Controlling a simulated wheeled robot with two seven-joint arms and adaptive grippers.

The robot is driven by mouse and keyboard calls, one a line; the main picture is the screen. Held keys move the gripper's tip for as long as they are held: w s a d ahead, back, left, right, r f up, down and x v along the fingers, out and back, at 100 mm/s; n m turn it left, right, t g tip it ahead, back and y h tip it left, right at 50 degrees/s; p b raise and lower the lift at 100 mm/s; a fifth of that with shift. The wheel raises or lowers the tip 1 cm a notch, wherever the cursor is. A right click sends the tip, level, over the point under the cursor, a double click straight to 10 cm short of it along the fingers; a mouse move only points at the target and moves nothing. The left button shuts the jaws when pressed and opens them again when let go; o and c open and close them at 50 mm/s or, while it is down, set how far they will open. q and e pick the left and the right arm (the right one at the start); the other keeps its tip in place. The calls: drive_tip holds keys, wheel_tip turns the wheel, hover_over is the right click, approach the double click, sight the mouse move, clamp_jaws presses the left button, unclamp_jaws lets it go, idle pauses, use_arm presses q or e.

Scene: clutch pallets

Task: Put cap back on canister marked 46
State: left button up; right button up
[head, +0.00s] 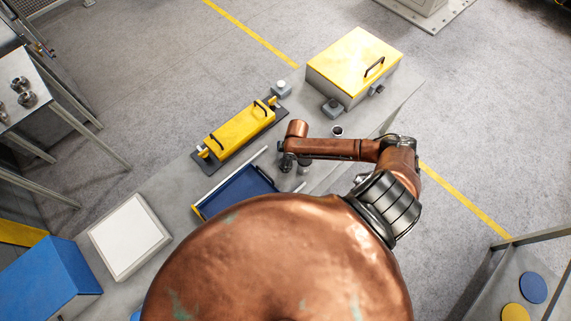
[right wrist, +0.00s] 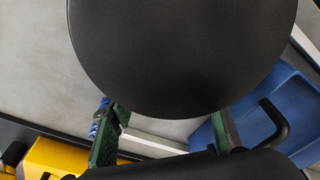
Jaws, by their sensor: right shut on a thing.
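My right gripper (head: 289,163) reaches over the bench beside the blue tray. In the right wrist view its green-padded fingers (right wrist: 168,122) stand apart on either side of a wide black disc. I take this disc for the cap (right wrist: 185,50); it hides the fingertips and the contact. A small canister (head: 337,131) with a dark round top, seemingly open, stands upright on the bench, right of the gripper and apart from it. Another small grey cylinder (head: 303,171) is close beside the gripper. I cannot read the number 46 on anything. My left gripper is not in view.
A blue tray (head: 240,190) lies left of the gripper, with a long yellow box (head: 240,128) behind it. A large yellow-lidded case (head: 355,62) stands at the back right. A white panel (head: 130,236) lies at the left. Bare bench shows around the canister.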

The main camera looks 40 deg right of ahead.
drive_tip(key=shift+c, duration=0.7)
drive_tip(key=shift+r, duration=0.1)
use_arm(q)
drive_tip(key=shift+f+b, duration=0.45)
use_arm(e)
wheel_tip(320, 180, up, 10)
use_arm(q)
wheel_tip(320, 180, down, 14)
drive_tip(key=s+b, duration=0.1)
drive_tip(key=b, duration=1.3)
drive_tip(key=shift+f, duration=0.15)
use_arm(e)
drive_tip(key=s+a+r+m, duration=0.1)
drive_tip(key=a+r+m, duration=0.2)
drive_tip(key=a+m, duration=0.2)
drive_tip(key=a+r+m+h, duration=0.1)
drive_tip(key=a+m, duration=0.4)
drive_tip(key=a, duration=0.5)
drive_tip(key=shift+s+r+t, duration=0.3)
drive_tip(key=shift+s+r, duration=0.05)
drive_tip(key=shift+r, duration=0.55)
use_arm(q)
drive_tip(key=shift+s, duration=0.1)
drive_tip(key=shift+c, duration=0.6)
